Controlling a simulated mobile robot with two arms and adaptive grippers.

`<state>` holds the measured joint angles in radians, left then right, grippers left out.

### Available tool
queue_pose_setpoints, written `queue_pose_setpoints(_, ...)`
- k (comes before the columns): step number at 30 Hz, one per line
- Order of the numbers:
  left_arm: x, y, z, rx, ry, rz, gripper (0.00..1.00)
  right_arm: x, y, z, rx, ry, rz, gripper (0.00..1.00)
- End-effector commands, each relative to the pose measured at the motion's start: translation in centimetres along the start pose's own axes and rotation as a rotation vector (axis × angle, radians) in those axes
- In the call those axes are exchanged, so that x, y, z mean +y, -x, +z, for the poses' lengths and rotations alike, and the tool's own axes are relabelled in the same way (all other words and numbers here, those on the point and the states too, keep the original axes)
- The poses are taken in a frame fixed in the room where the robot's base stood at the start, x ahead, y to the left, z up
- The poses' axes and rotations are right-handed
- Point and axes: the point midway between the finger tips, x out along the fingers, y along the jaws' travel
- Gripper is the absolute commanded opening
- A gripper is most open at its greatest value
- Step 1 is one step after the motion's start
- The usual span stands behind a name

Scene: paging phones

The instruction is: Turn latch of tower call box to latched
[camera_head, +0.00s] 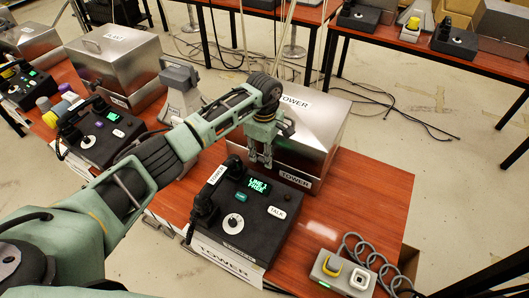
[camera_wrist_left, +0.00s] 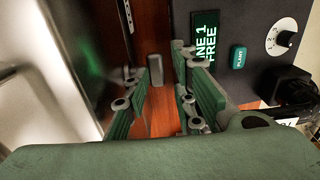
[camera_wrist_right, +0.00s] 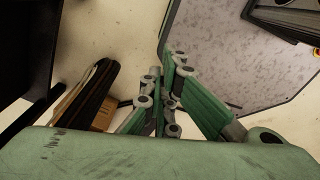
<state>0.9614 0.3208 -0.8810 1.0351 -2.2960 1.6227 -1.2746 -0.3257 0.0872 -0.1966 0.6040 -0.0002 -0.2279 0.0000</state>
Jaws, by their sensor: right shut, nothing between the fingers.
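The tower call box (camera_head: 322,128) is a silver metal box with TOWER labels on its lid and low front. It stands behind the black tower phone. My left gripper (camera_head: 260,161) points down at the left part of the box's front, between box and phone. In the left wrist view my left gripper (camera_wrist_left: 160,85) is open, with the silver box (camera_wrist_left: 50,75) at left. A small grey piece (camera_wrist_left: 155,68) shows between the fingers; I cannot tell whether it is the latch or whether they touch it. In the right wrist view my right gripper (camera_wrist_right: 156,80) is shut and empty.
The tower phone (camera_head: 242,212) with a lit LINE 1 FREE display stands close in front of the gripper. A grey device with a yellow part (camera_head: 340,273) and a coiled cord lies at right. Red-brown tabletop (camera_head: 375,195) is clear right of the box.

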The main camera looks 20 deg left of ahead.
Motion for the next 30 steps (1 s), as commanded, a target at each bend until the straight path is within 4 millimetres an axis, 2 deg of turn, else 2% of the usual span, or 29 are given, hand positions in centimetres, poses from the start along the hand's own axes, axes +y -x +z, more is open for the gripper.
queue_pose_setpoints(2, 0.0, -0.8, 0.0, -0.002, 0.002, -0.002, 0.24, -0.1, 0.5, 0.5, -0.005, 0.002, -0.002, 0.00)
queue_pose_setpoints(4, 0.0, -1.4, 0.1, 0.000, -0.001, -0.001, 0.24, -0.1, 0.5, -0.2, 0.004, 0.004, -0.001, 0.00)
queue_pose_setpoints(9, 0.0, -1.9, 0.0, 0.000, -0.001, 0.000, 0.24, 0.2, 0.6, -4.2, 0.064, 0.004, 0.002, 0.00)
queue_pose_setpoints(13, 0.0, -1.9, 0.0, 0.000, -0.001, 0.000, 0.24, 0.1, 0.6, -5.8, 0.088, 0.002, 0.001, 0.00)
queue_pose_setpoints(14, 0.0, -1.9, 0.0, 0.000, -0.001, 0.000, 0.24, 0.0, 0.6, -5.8, 0.088, 0.002, 0.000, 0.00)
queue_pose_setpoints(17, 0.0, -1.9, 0.0, 0.000, -0.001, 0.000, 0.15, -0.4, 0.6, -5.3, 0.078, 0.000, -0.005, 0.00)
queue_pose_setpoints(22, 0.0, -1.8, 0.0, 0.000, -0.001, 0.000, 0.01, -0.9, 0.5, -3.1, 0.046, -0.001, -0.010, 0.00)
queue_pose_setpoints(25, 0.0, -1.8, 0.0, 0.000, 0.000, 0.001, 0.00, -0.9, 0.5, -2.3, 0.033, -0.001, -0.011, 0.00)
queue_pose_setpoints(30, 0.0, -2.2, -0.2, -0.025, 0.002, 0.001, 0.00, -0.7, -0.4, -2.3, 0.035, -0.001, -0.008, 0.00)
